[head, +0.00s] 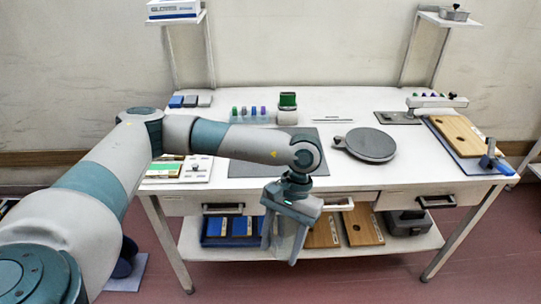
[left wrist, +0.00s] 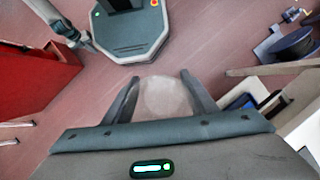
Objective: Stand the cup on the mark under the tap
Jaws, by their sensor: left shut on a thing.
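My left gripper (head: 286,232) hangs in front of the table's front edge, below the tabletop level. It is shut on a pale, see-through cup (head: 287,243). In the left wrist view the cup (left wrist: 165,97) shows as a faint round shape between the two fingers (left wrist: 162,92). I cannot make out a mark on the pad. My right gripper is not in view.
A dark round plate with a handle (head: 369,145) and a dark mat (head: 262,165) lie on the white table (head: 330,105). A wooden board (head: 458,135) and a blue clamp-like thing (head: 490,160) are at the right. Drawer handles (head: 435,201) stick out in front.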

